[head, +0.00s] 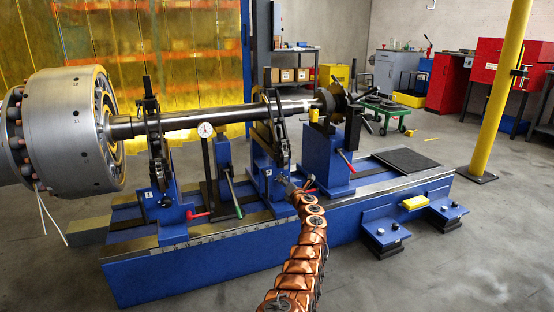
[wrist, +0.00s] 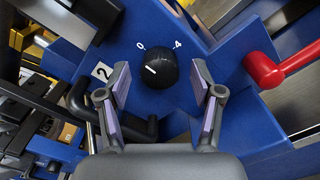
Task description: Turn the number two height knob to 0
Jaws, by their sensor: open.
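The black number two height knob (wrist: 158,68) sits on a blue face of the stand, beside a white label "2" (wrist: 102,72) in the wrist view. A white 0 (wrist: 140,46) is printed up-left of it and a 4 (wrist: 178,44) up-right. My gripper (wrist: 162,88) is open, one finger on each side of the knob, with visible gaps. In the head view my gripper (head: 287,188) is at the middle blue stand (head: 268,178); the knob cannot be made out there.
A red-handled lever (wrist: 265,70) is close to the right finger. A black bent handle (wrist: 85,100) is by the left finger.

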